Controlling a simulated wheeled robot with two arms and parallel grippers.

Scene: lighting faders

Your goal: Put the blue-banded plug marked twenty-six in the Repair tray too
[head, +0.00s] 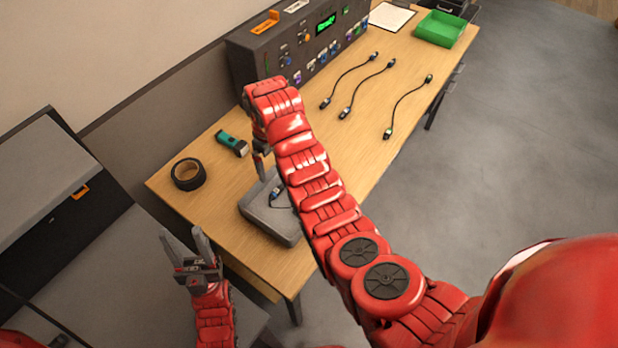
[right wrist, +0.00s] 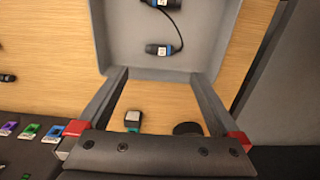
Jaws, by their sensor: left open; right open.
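A grey tray (head: 268,226) stands at the table's near end, with a dark cable with blue-banded plugs (head: 280,192) in it. In the right wrist view the tray (right wrist: 119,47) is at the top, with two blue-banded plug ends (right wrist: 163,49) inside. Two more blue-banded cables, a left one (head: 345,80) and a middle one (head: 366,88), lie on the table. Their numbers are too small to read, and I see no readable Repair label. My right gripper (head: 262,165) is open and empty over the tray's back edge. My left gripper (head: 187,240) is open and empty, off the table's near end.
A green-banded cable (head: 407,105) lies right of the others. A green tray (head: 441,28) and a paper (head: 391,17) are at the far end. A control panel (head: 310,45) lines the wall side. Black tape (head: 187,174) and a teal-and-black tool (head: 232,143) lie near the tray.

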